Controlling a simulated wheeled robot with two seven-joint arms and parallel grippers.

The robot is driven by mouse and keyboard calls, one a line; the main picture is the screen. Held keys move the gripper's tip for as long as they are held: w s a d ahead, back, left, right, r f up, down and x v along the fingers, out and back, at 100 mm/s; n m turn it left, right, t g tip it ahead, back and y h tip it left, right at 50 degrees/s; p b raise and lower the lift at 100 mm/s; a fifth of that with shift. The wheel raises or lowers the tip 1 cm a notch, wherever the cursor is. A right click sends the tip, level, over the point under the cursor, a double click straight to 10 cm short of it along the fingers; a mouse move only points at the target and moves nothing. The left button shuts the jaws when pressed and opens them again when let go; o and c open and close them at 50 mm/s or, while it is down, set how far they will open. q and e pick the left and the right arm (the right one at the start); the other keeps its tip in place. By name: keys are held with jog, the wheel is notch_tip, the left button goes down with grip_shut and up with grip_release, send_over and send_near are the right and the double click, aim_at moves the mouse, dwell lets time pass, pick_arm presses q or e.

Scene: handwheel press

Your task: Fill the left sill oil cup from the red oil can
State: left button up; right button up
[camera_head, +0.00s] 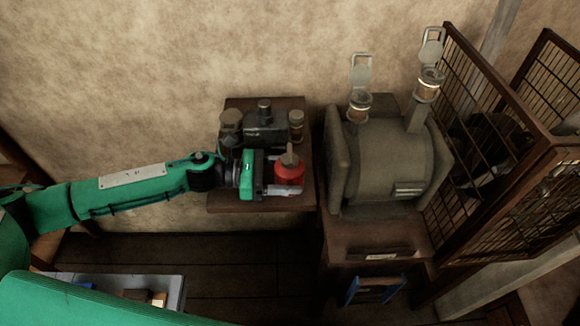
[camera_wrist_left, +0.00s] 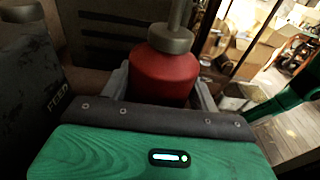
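The red oil can (camera_head: 289,174) with its grey-brown cap and spout is at the right front of the small wooden shelf. It also shows in the left wrist view (camera_wrist_left: 165,75). My left gripper (camera_head: 284,174) reaches in from the left, with a finger against each side of the can's body. I cannot tell whether the can's base touches the shelf. Two glass oil cups with raised lids stand on the grey machine housing: a left one (camera_head: 358,106) and a right one (camera_head: 428,84). Their fill levels are too small to read. My right gripper is not in view.
Behind the can on the shelf (camera_head: 225,205) are a dark box (camera_head: 266,128) and two jars (camera_head: 230,124) (camera_head: 296,122). The housing (camera_head: 390,155) stands right of the shelf. A wire-mesh guard (camera_head: 490,110) flanks its right side. Space above the shelf front looks clear.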

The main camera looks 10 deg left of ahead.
aim_at(283, 160)
pick_arm(q)
jog(key=c, duration=0.3)
jog(key=shift+c, duration=0.3)
jog(key=shift+r+p, duration=1.7)
jog(key=shift+r, duration=0.9)
jog(key=shift+f, duration=0.1)
